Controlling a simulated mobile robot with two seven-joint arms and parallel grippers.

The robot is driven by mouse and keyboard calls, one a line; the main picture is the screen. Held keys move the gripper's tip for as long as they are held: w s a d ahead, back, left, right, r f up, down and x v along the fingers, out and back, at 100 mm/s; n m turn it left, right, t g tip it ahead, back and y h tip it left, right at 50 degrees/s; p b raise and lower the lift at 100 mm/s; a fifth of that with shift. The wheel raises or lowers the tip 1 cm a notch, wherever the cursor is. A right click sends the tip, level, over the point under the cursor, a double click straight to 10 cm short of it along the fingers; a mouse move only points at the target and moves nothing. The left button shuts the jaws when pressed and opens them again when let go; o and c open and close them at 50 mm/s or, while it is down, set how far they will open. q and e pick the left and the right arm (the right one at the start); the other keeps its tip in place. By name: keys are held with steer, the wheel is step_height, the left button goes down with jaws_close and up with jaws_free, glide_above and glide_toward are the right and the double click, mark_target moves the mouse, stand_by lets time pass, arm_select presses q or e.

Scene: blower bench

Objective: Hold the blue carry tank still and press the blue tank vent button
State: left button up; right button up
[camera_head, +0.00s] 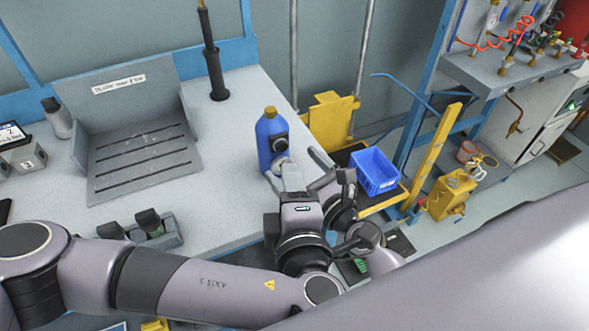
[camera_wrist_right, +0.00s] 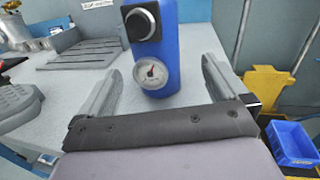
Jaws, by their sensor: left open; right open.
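The blue carry tank (camera_head: 266,135) stands upright on the bench near its right edge and has a yellow cap (camera_head: 270,112). My right gripper (camera_wrist_right: 160,63) is open, with a finger on each side of the lower tank (camera_wrist_right: 172,55); contact cannot be told, and gaps show beside the tank.
A grey slotted stand (camera_head: 140,150) is on the left of the bench, with a black post (camera_head: 216,75) behind. Right of the bench are a yellow bracket (camera_head: 331,122) and a blue bin (camera_head: 375,170).

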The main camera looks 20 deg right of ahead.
mark_target(274, 152)
steer(key=shift+w+a+f+y, duration=0.25)
steer(key=shift+w+a+y, duration=0.05)
steer(key=shift+w, duration=0.05)
steer(key=shift+x, duration=3.35)
steer(key=shift+f, duration=0.1)
steer(key=c, duration=1.3)
arm_select(q)
steer(key=shift+c, duration=1.2)
arm_select(e)
steer(key=shift+c, duration=0.9)
arm_select(q)
jaws_close()
